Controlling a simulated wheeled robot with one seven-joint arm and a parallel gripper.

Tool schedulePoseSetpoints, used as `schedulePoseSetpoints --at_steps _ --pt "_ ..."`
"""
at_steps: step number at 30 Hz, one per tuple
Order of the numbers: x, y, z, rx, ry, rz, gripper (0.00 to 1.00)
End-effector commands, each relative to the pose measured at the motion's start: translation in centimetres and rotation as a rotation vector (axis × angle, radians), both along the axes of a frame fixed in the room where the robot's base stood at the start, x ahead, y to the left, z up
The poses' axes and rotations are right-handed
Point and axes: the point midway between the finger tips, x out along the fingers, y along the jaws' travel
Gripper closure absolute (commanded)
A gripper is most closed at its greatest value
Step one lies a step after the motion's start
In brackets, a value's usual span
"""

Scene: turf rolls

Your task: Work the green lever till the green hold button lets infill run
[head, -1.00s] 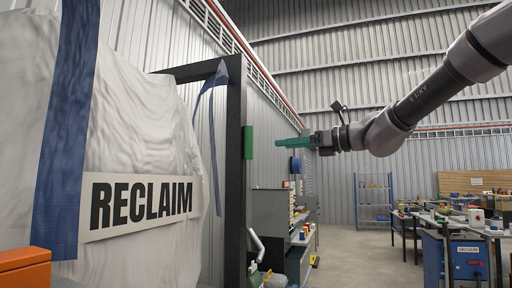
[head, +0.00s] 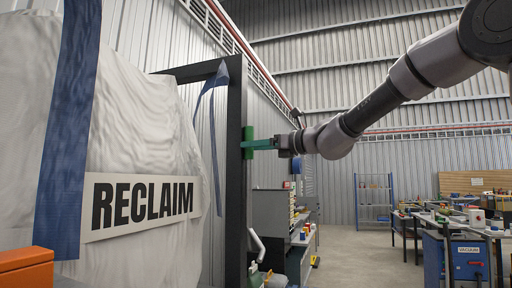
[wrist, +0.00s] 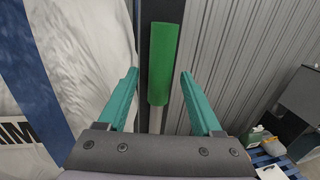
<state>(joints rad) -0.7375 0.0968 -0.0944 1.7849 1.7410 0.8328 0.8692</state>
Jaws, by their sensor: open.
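The lever's green grip (head: 248,135) stands upright against the dark post in the head view. In the wrist view the green grip (wrist: 164,58) is a long upright bar with a pale rod below it. My gripper (head: 246,144) is open, its teal fingers reaching left to the grip. In the wrist view my gripper (wrist: 160,74) has one finger on each side of the grip's lower part, with gaps on both sides. I cannot make out the green hold button in either view.
The dark post (head: 235,190) frames a pale draped sheet with a RECLAIM sign (head: 140,204) and blue straps. An orange block (head: 28,270) is at the lower left. Shelving (head: 270,205) stands beyond the post. A blue vacuum cabinet (head: 455,258) and benches are at right; open floor lies between.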

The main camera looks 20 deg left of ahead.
Motion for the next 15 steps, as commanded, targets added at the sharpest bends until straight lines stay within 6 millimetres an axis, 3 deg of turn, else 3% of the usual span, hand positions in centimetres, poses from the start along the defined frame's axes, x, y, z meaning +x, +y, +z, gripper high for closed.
schedulePoseSetpoints --at_steps 3,8,15 --pt "0.00 -0.03 0.01 0.000 0.000 0.000 0.37" --pt "0.00 -0.04 0.01 0.000 -0.001 0.000 0.98" --pt "-0.02 -0.06 0.01 0.000 -0.001 0.000 1.00"
